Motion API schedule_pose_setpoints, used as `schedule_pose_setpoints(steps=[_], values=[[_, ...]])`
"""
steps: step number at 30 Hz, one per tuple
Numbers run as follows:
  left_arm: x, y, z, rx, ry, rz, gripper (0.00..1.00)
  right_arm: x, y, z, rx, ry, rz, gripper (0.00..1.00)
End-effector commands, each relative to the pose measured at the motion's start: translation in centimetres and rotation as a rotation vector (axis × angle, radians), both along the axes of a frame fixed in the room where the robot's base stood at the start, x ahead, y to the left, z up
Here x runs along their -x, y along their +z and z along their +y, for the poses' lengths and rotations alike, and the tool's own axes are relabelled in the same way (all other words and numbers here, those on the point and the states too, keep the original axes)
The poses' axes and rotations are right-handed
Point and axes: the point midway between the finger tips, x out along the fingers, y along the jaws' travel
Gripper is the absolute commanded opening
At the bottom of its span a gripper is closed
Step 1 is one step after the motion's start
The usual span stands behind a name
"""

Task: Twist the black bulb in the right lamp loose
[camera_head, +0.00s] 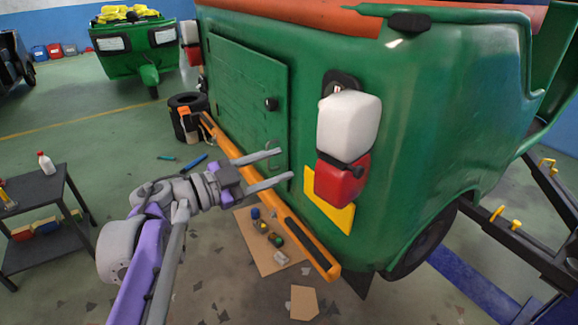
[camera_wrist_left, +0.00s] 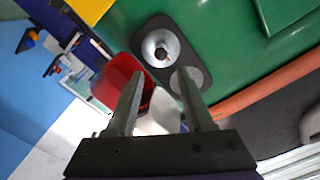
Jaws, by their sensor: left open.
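The right lamp is on the back of the green rickshaw. Its white and red cover (camera_head: 347,130) stands off a dark base plate (camera_head: 340,80) and hides most of it. The left wrist view shows the plate with two round reflectors, and the black bulb (camera_wrist_left: 161,54) sits in the upper one. The second reflector (camera_wrist_left: 185,82) is partly behind a finger. The red part of the cover (camera_wrist_left: 118,82) and the white part (camera_wrist_left: 160,116) are beside and behind the fingers. My left gripper (camera_head: 285,165) is open and empty, left of the cover, apart from the bulb.
The orange bumper (camera_head: 262,187) runs below the gripper. A yellow plate (camera_head: 329,212) is below the lamp. A cardboard sheet (camera_head: 247,243) with small parts lies on the floor. A dark side table (camera_head: 45,190) stands at left, and a black lift arm (camera_head: 510,225) is at right.

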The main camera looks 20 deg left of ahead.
Motion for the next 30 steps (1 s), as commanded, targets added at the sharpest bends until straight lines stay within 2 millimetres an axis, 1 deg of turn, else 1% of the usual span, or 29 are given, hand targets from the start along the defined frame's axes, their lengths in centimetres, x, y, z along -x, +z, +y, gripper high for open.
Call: schedule_pose_setpoints(steps=[5,22,28,29,30], values=[[-1.4,0.0,-1.3,0.002,-0.005,-0.001,0.53,0.1,-0.5,0.0,0.0,0.0,0.001,0.0],[-7.7,0.0,-6.2,0.002,-0.002,-0.003,0.53,0.2,-2.2,0.0,0.0,0.0,0.007,0.0],[-7.6,-0.1,-6.0,-0.251,0.002,-0.199,0.53,0.3,-2.8,0.0,0.0,0.0,0.009,0.0],[-7.6,0.1,-6.0,-0.288,0.002,-0.228,0.53,0.3,-2.4,0.0,0.0,0.0,0.008,0.0],[-7.6,0.4,-6.0,-0.339,0.003,-0.269,0.53,0.2,-1.7,0.0,0.0,0.0,0.005,0.0]])
